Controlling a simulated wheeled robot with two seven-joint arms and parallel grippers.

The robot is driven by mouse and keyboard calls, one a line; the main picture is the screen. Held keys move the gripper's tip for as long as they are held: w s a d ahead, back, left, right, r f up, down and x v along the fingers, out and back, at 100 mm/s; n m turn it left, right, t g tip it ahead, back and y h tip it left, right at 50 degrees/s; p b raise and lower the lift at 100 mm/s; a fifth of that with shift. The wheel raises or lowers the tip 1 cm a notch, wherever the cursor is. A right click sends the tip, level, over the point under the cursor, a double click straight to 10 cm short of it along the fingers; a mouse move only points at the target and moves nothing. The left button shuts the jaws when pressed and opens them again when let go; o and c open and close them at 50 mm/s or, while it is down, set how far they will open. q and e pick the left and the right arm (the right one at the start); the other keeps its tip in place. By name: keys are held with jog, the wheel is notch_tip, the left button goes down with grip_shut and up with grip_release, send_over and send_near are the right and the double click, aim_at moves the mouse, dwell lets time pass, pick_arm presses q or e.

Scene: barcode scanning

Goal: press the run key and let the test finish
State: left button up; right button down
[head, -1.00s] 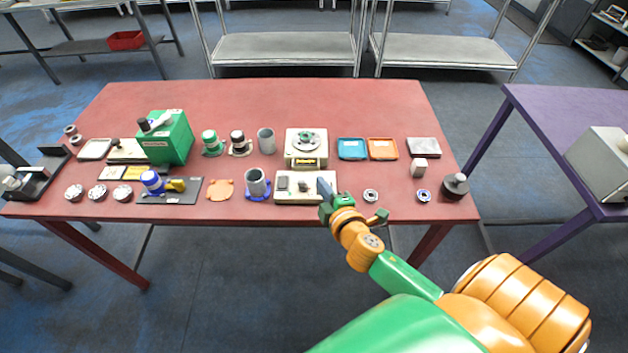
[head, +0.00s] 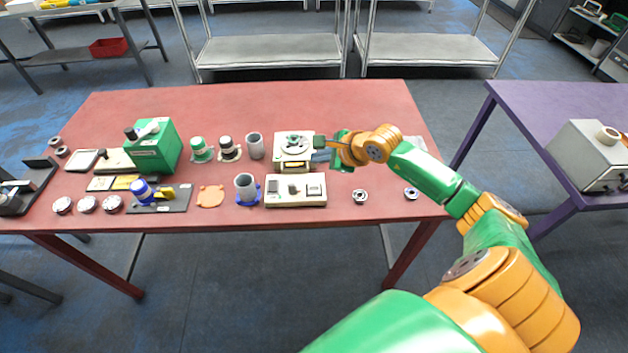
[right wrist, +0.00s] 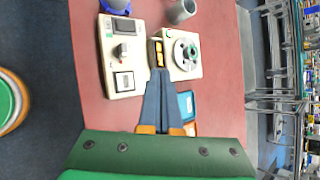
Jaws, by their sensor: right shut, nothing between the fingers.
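A cream tester (head: 279,152) with a round plate and a green-centred part on top stands at the middle of the red table. In the right wrist view the tester (right wrist: 185,72) shows amber lit marks on its front. A cream control box (head: 296,203) lies in front of it, with a dark panel, a dark knob and a pale square; it also shows in the right wrist view (right wrist: 110,60). Which part is the run key, I cannot tell. My right gripper (head: 318,143) is shut and empty beside the tester's right side; its fingertips (right wrist: 159,72) appear close to the tester's front. Contact is unclear.
A grey cup in a blue base (head: 246,186) stands left of the control box. A green machine (head: 153,147) stands further left. Metal rings (head: 360,197) lie at front right.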

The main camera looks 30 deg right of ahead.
aim_at(318, 190)
jog(key=shift+f, duration=0.1)
notch_tip(318, 190, down, 8)
jog(key=b, duration=0.6)
jog(key=shift+f+b, duration=0.4)
jog(key=shift+b, duration=0.05)
dwell(1.4)
jog(key=shift+f+b, duration=0.35)
jog(key=shift+b, duration=0.15)
